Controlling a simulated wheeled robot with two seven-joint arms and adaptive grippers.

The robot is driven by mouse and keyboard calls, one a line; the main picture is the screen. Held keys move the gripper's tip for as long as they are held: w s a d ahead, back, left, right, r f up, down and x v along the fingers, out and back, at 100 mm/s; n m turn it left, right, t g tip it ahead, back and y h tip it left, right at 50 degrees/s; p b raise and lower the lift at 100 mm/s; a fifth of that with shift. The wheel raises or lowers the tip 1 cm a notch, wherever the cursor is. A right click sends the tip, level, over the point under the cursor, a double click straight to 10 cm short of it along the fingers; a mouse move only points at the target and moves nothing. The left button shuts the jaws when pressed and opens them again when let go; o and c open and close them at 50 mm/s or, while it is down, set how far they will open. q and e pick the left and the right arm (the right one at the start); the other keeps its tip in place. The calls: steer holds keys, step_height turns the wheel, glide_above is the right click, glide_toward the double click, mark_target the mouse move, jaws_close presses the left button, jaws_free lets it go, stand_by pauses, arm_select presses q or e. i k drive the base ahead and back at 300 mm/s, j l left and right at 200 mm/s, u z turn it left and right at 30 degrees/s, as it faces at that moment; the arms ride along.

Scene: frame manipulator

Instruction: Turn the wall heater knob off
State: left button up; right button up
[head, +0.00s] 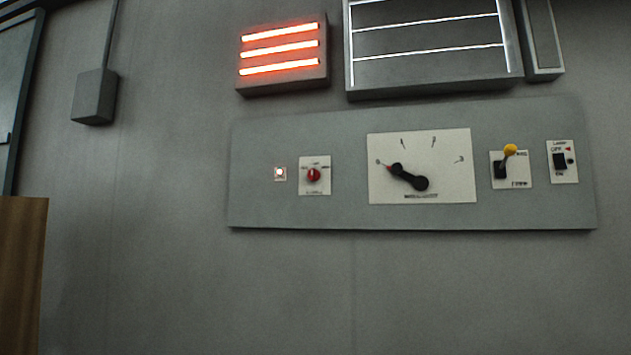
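A small red knob (313,175) sits on a white label plate (315,188) at the left part of a grey wall panel (260,212). The print around the knob is too small to read, and its exact setting cannot be told. A wall heater (283,78) with three bars glowing orange-red hangs above the knob. Neither of my grippers is in view.
The panel also bears a large dial with a black pointer (408,177), a yellow-tipped lever (510,150) and a black switch (560,161). A framed unit with bright lines (430,60) hangs above. A grey box (95,97) and brown wooden piece (20,270) stand left. The wall below is clear.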

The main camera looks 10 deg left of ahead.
mark_target(314, 175)
steer(key=i, duration=0.85)
steer(key=z, duration=0.5)
